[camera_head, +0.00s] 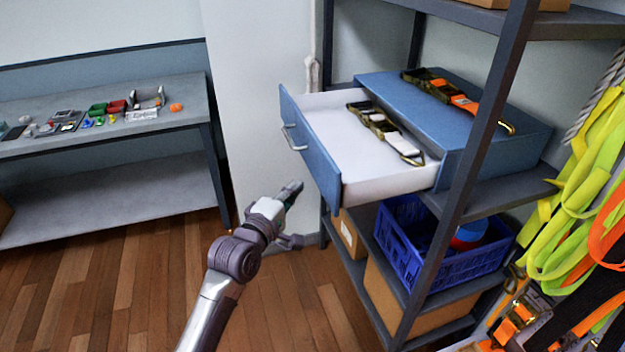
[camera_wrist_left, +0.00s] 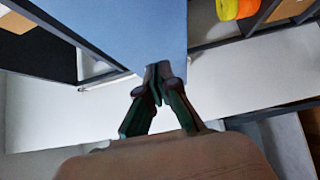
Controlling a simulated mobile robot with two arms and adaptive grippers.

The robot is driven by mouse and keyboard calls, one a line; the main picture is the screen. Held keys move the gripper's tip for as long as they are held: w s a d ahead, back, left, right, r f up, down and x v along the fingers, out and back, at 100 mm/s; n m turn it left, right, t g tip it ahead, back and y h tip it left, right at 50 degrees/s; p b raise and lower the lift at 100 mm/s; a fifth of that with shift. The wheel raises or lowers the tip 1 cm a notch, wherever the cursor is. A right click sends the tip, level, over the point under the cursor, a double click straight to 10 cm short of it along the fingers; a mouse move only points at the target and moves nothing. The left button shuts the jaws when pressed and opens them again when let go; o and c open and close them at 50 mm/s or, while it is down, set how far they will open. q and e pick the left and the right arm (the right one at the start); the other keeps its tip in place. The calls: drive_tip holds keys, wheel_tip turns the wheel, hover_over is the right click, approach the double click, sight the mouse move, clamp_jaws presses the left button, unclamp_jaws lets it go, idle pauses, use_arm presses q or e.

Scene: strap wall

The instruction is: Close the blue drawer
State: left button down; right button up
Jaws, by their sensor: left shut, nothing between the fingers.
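The blue drawer (camera_head: 312,150) stands pulled out of its blue cabinet (camera_head: 488,117) on the metal shelf. Its white inside (camera_head: 345,145) shows, with ratchet buckles (camera_head: 385,130) lying in it. A silver handle (camera_head: 292,138) is on its front. My right gripper is not in view.
A metal shelf post (camera_head: 465,165) stands right of the drawer. A blue crate (camera_head: 400,245) and cardboard boxes (camera_head: 385,300) sit on lower shelves. Bright straps (camera_head: 580,190) hang at the right. A grey table (camera_head: 180,112) with small items is at the left. The wooden floor between is clear.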

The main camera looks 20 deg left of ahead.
sight(320, 176)
use_arm(q)
drive_tip(key=w+d, duration=0.1)
drive_tip(key=w+d+p, duration=0.1)
drive_tip(key=d, duration=0.1)
drive_tip(key=shift+w+d+r, duration=0.1)
drive_tip(key=shift+w+d, duration=0.1)
drive_tip(key=shift+w, duration=0.05)
drive_tip(key=shift+d, duration=0.1)
drive_tip(key=shift+w, duration=0.15)
